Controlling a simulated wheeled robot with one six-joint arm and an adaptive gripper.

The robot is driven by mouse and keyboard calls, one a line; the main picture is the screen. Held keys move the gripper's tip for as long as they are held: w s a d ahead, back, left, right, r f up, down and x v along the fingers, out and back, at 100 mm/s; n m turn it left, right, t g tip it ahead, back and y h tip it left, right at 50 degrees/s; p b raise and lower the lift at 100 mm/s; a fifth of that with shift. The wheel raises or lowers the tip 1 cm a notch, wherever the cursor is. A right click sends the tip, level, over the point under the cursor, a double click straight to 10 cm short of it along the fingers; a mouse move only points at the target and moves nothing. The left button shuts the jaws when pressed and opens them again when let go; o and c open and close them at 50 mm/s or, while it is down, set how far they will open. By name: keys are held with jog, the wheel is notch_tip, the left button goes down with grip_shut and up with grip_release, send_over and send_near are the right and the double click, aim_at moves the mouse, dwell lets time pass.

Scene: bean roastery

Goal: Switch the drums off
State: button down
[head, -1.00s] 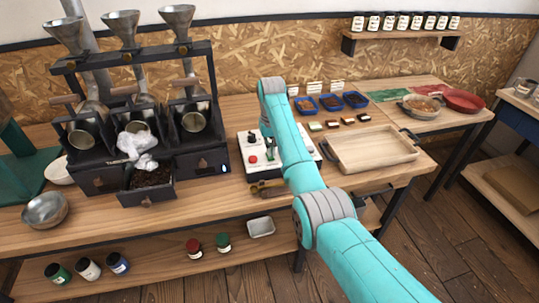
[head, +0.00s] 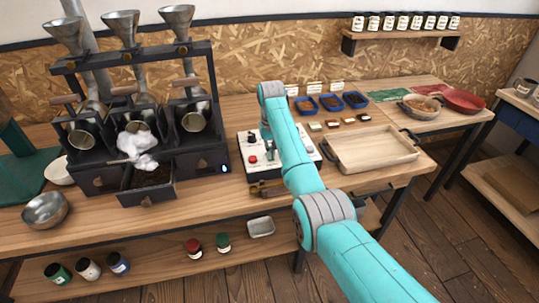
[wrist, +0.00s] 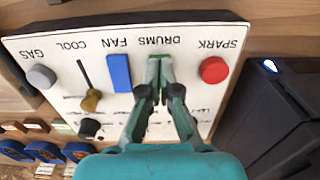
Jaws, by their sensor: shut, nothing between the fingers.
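The white control panel (head: 244,149) stands on the bench, right of the roaster. In the wrist view the panel (wrist: 208,105) shows upside down, labelled SPARK, DRUMS, FAN, COOL and GAS. My gripper (wrist: 159,62) is shut and empty, its fingertips at the panel just beside the DRUMS label. The fingers cover the DRUMS control, so its position is hidden, and I cannot tell whether they touch it. Beside them are the blue FAN switch (wrist: 119,72) and the red SPARK button (wrist: 214,70). In the head view my arm hides most of the gripper.
The roaster (head: 190,155) has several drums and an open front drawer (head: 147,196) under a white smoke-like puff. The COOL lever (wrist: 90,98) and grey GAS knob (wrist: 41,76) are also on the panel. A wooden tray (head: 372,150) and blue sample trays (head: 330,102) are to the right.

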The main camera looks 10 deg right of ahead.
jog(key=shift+f, duration=0.3)
jog(key=shift+r, duration=3.5)
jog(key=shift+s, duration=0.1)
